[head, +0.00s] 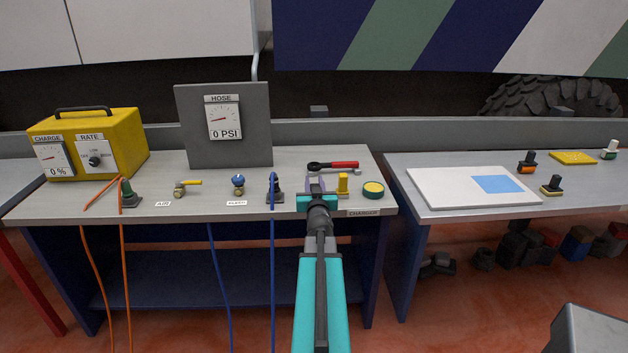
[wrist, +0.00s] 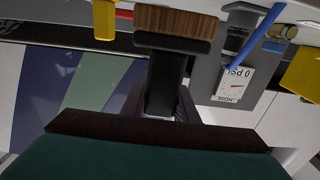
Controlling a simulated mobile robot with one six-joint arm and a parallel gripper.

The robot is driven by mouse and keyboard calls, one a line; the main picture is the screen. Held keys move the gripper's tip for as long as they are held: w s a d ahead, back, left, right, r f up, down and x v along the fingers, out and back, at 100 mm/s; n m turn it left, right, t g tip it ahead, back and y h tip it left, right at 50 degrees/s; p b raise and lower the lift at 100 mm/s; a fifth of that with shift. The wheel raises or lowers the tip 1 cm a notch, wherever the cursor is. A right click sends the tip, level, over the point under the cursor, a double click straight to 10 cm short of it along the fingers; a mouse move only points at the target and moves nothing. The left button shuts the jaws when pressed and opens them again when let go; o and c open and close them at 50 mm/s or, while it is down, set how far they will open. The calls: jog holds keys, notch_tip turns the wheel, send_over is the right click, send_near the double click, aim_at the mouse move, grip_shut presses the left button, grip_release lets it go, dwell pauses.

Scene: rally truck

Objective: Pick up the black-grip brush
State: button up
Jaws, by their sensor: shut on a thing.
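My gripper (head: 317,197) is over the front right part of the left bench (head: 110,215). In the wrist view, the black-grip brush (wrist: 163,85) has a dark upright grip, a flat black head and brown bristles (wrist: 175,22). My gripper is shut on its grip, with the dark fingers on either side. The bristle end points away from my gripper. In the head view, my gripper and arm hide most of the brush. I cannot tell whether the bristles touch the bench top.
A red-handled wrench (head: 333,165) lies just behind my gripper. A yellow block (head: 342,185) and a round green-and-yellow tin (head: 373,189) stand to its right. A blue hose (head: 272,240) hangs from a dark fitting close on the left. The right bench holds a white board (head: 440,190).

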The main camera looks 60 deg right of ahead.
jog(key=shift+s+a, duration=0.2)
jog(key=shift+a, duration=0.05)
dwell(0.4)
jog(key=o, duration=0.5)
grip_shut()
jog(key=shift+w, duration=0.1)
